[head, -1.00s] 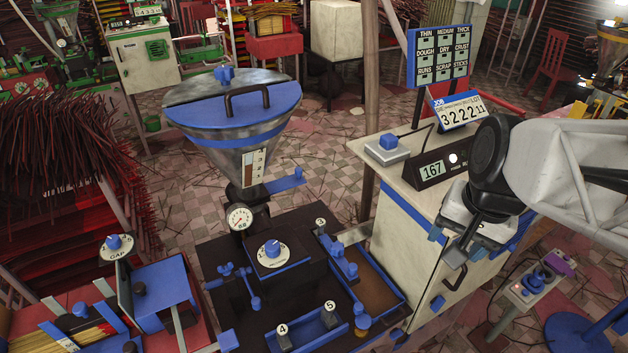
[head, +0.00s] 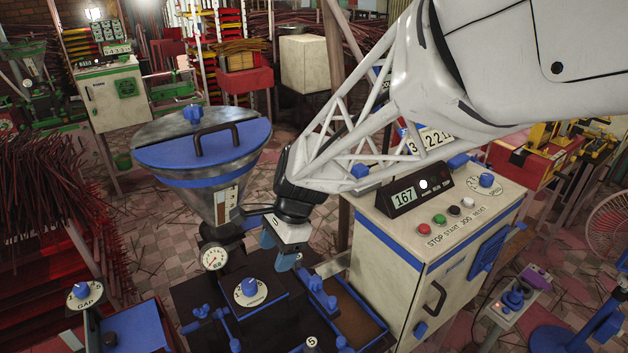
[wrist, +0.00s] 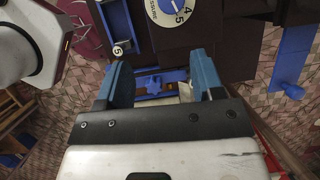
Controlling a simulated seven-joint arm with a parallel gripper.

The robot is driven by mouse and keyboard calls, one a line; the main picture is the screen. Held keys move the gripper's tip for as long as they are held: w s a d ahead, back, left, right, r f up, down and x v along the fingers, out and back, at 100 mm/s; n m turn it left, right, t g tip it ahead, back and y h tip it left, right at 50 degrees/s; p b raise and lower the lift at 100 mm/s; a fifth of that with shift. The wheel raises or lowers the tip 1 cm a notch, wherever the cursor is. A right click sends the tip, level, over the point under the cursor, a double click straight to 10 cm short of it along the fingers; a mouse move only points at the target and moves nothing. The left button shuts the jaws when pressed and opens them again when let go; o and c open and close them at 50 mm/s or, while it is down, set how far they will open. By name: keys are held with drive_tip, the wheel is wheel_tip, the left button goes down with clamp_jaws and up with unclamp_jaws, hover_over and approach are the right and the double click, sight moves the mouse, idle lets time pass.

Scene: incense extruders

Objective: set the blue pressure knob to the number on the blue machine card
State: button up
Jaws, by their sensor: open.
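The blue pressure knob (head: 249,286) sits on a round white numbered dial on top of a dark block on the blue machine. My gripper (head: 281,254) points down, open and empty, above and to the right of the pressure dial. Its blue fingers (wrist: 162,76) are apart with no knob between them.
The hopper (head: 205,165) with its gauge (head: 214,257) stands close left of my gripper. A blue clamp (head: 318,291) is right of the dial. A gap knob (head: 81,290) is at left.

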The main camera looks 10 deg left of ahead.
sight(250, 283)
drive_tip(key=shift+m+g, duration=0.3)
drive_tip(key=shift+m, duration=0.1)
drive_tip(key=a, duration=0.1)
drive_tip(key=a+f, duration=0.1)
drive_tip(key=a, duration=0.1)
drive_tip(key=shift+s+a+f, duration=0.25)
drive_tip(key=shift+a+f, duration=0.1)
drive_tip(key=shift+a, duration=0.05)
drive_tip(key=shift+f, duration=0.1)
drive_tip(key=shift+x, duration=3.8)
drive_tip(key=c, duration=0.9)
